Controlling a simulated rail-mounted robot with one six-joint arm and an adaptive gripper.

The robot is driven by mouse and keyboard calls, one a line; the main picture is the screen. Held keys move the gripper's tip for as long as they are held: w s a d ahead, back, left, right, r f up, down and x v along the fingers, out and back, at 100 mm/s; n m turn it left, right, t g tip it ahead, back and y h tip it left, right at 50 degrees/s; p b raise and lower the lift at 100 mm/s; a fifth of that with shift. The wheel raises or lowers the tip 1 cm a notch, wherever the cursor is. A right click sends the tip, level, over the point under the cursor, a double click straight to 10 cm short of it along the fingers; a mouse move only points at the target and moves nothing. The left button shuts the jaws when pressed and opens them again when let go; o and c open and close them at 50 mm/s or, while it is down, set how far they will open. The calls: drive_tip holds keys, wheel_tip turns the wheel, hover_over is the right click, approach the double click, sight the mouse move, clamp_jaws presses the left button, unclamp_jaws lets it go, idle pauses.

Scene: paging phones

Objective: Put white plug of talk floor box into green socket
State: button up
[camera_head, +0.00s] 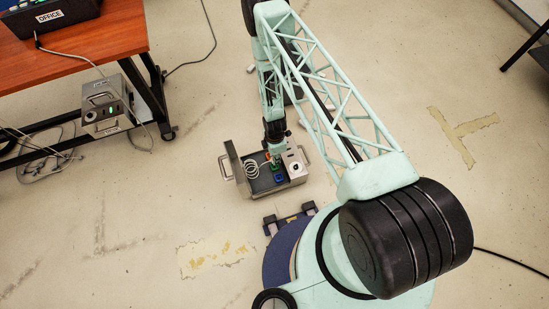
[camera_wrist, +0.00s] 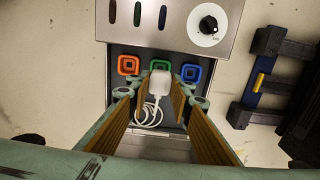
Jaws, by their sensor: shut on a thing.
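The floor box (camera_head: 296,160) stands open on the floor below my arm, with a coiled white cable in it. In the wrist view its dark panel has the green socket (camera_wrist: 160,64) between an orange socket (camera_wrist: 128,65) and a blue socket (camera_wrist: 191,73). My gripper (camera_wrist: 161,90) is shut on the white plug (camera_wrist: 160,82), whose cable (camera_wrist: 147,115) hangs below it. The plug overlaps the lower edge of the green socket in this view; I cannot tell whether they touch.
The box's steel face (camera_wrist: 180,20) has a black knob (camera_wrist: 208,25) and coloured lights. Its lid (camera_head: 237,160) stands open at the left. A wooden table (camera_head: 90,38) with the OFFICE unit (camera_head: 45,15) is at upper left, another box (camera_head: 103,105) beneath. Floor at right is mostly clear.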

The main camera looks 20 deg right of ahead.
drive_tip(key=shift+f, duration=0.15)
drive_tip(key=shift+f+b, duration=1.95)
drive_tip(key=shift+f, duration=0.8)
drive_tip(key=shift+f+b, duration=0.3)
drive_tip(key=shift+f, duration=0.25)
drive_tip(key=o, duration=0.9)
drive_tip(key=shift+o, duration=0.2)
drive_tip(key=shift+r, duration=0.1)
drive_tip(key=shift+r, duration=5.9)
